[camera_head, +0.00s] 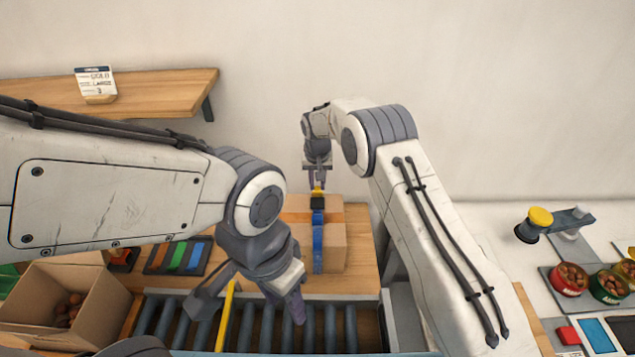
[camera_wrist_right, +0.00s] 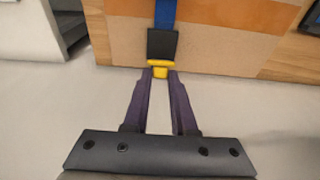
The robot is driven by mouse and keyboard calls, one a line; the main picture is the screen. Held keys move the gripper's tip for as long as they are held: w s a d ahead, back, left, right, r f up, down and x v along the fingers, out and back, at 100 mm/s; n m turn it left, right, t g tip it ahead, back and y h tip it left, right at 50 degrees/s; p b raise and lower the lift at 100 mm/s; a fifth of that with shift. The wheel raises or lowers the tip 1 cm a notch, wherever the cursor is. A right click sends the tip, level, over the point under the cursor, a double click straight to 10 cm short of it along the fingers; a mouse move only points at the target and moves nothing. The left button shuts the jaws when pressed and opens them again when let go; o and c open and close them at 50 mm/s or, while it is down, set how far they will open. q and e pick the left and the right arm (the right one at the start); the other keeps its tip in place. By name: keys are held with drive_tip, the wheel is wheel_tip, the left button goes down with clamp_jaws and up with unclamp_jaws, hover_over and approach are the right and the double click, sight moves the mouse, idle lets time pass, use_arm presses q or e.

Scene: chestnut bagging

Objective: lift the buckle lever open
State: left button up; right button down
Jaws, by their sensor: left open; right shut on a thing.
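The buckle (camera_head: 317,203) is black with a yellow lever (camera_head: 317,189) and sits on a blue strap (camera_head: 318,245) that runs over a closed cardboard box (camera_head: 334,247). The right wrist view also shows the black buckle body (camera_wrist_right: 162,44) and the yellow lever (camera_wrist_right: 160,68). My right gripper (camera_head: 317,183) is at the far side of the box, with its purple fingertips (camera_wrist_right: 159,72) closed on the yellow lever. My left gripper (camera_head: 299,306) is open and empty over the rollers, nearer than the box.
An open carton with chestnuts (camera_head: 95,306) stands at the lower left beside a tray of coloured straps (camera_head: 178,256). Dark rollers (camera_head: 260,325) lie in front of the box. Tins of chestnuts (camera_head: 570,279) stand at the right.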

sight(317, 192)
drive_tip(key=shift+w+r, duration=0.1)
drive_tip(key=c, duration=0.7)
unclamp_jaws()
drive_tip(key=shift+r+b, duration=0.35)
drive_tip(key=shift+r, duration=0.05)
drive_tip(key=shift+s+r+b, duration=0.3)
drive_tip(key=shift+r+b, duration=0.2)
drive_tip(key=shift+r, duration=1.1)
drive_tip(key=shift+s+r+b, duration=0.3)
drive_tip(key=shift+r+b, duration=0.2)
drive_tip(key=shift+r, duration=1.05)
drive_tip(key=shift+s+r+b, duration=0.3)
drive_tip(key=shift+r+b, duration=0.2)
drive_tip(key=shift+r, duration=1.1)
